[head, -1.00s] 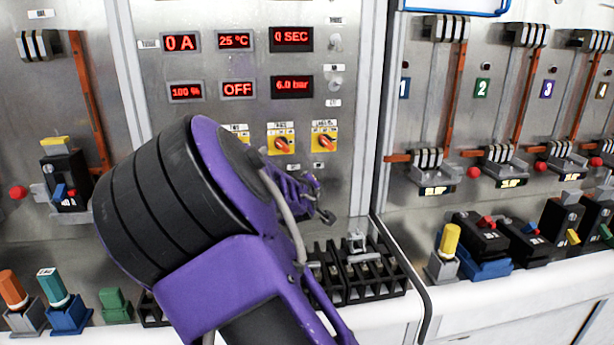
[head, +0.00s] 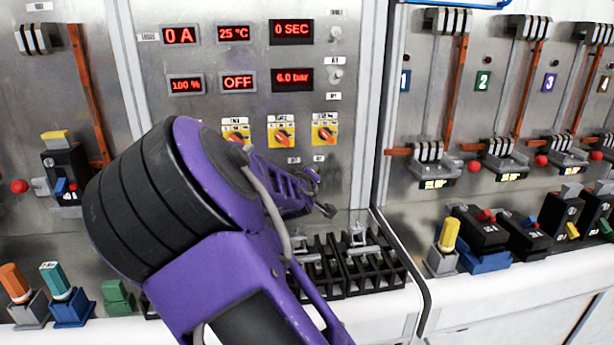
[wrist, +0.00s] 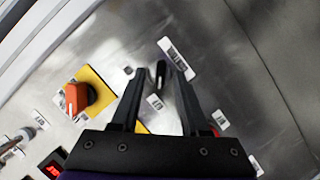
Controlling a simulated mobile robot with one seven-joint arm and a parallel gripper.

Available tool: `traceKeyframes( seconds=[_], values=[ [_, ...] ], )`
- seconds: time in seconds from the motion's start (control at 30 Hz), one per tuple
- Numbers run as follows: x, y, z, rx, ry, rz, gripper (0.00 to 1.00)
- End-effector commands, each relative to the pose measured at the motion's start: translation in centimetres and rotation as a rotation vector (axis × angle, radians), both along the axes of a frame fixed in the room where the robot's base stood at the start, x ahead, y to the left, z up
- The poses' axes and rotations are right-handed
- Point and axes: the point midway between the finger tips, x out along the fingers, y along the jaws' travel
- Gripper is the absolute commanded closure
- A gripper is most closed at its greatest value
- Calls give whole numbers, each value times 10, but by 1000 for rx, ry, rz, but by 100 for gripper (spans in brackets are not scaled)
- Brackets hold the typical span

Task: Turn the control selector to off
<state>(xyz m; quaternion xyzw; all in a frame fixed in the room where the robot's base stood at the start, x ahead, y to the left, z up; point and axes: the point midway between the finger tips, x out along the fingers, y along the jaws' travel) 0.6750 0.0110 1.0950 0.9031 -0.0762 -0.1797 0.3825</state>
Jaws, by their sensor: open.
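My gripper (head: 321,192) is in front of the lower part of the middle metal panel, below a row of orange selectors on yellow plates. In the wrist view its two black fingers are apart and empty. A small black knob (wrist: 161,75) on the panel shows in the gap between the fingertips; I cannot tell whether the fingers reach around it. An orange selector (wrist: 76,97) on a yellow plate is left of the fingers, and it shows in the head view at the row's right end (head: 324,134). Labels are too small to read, so I cannot tell which is the control selector.
Displays above the selectors read 0 A, 25 °C, 0 SEC, 100 %, OFF (head: 238,83) and 6.0 bar. A black terminal block (head: 374,270) stands on the white ledge below my gripper. Numbered breaker columns fill the right panel. My arm covers the panel's lower left.

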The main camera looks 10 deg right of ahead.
Motion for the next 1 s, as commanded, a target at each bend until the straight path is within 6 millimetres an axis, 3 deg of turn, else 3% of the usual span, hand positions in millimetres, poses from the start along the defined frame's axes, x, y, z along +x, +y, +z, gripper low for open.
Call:
traceKeyframes(
  seconds=[0.27,1.0],
  values=[
    [-10,5,4,1,0,3,55],
    [-117,37,36,-1,1,4,55]
  ],
)
